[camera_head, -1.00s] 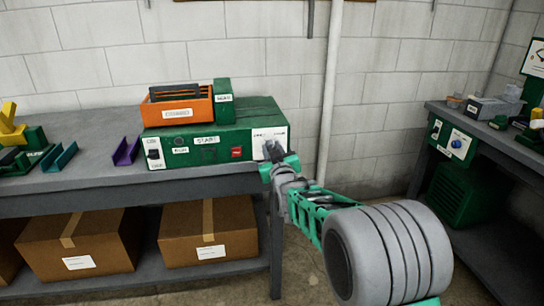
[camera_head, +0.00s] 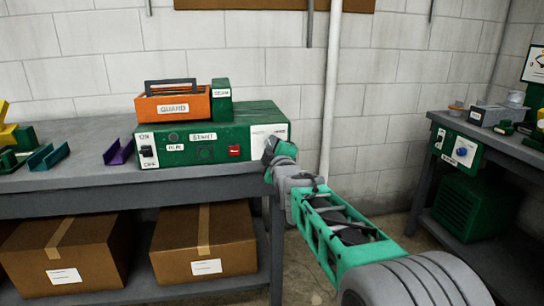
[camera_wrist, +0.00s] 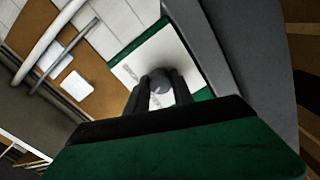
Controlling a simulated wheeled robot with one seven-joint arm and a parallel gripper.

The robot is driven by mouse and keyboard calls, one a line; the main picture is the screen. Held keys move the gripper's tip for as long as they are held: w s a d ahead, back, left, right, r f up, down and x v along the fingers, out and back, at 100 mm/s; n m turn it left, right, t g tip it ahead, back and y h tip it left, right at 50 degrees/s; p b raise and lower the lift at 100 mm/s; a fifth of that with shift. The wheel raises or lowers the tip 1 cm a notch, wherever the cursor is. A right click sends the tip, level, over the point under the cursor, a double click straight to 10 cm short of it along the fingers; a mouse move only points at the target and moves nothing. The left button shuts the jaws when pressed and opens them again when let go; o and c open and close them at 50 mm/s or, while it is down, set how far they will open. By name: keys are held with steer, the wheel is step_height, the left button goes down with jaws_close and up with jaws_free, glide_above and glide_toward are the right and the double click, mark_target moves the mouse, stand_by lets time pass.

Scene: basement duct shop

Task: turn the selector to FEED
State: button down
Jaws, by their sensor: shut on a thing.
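A green control box (camera_head: 215,158) stands on the grey bench. A white plate (camera_head: 262,134) with small, unreadable print is at the right end of its front. In the wrist view the plate (camera_wrist: 178,48) carries a round grey selector knob (camera_wrist: 160,84). My gripper (camera_head: 270,150) reaches this plate from the right. In the wrist view my gripper (camera_wrist: 160,92) has its two dark fingers shut on the knob, one on each side. The knob's pointer and the position it is set to cannot be made out.
The box front also has a black switch (camera_head: 147,151) and a red button (camera_head: 235,151). An orange bin (camera_head: 173,105) and a small green box (camera_head: 221,103) stand on top. Floor shows between the benches.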

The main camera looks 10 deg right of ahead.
steer(key=shift+n+b, duration=1.3)
steer(key=shift+n, duration=0.9)
steer(key=shift+r, duration=0.1)
steer(key=c, duration=1.1)
jaws_free()
steer(key=s, duration=0.7)
steer(key=shift+s+p, duration=0.3)
steer(key=shift+s, duration=0.1)
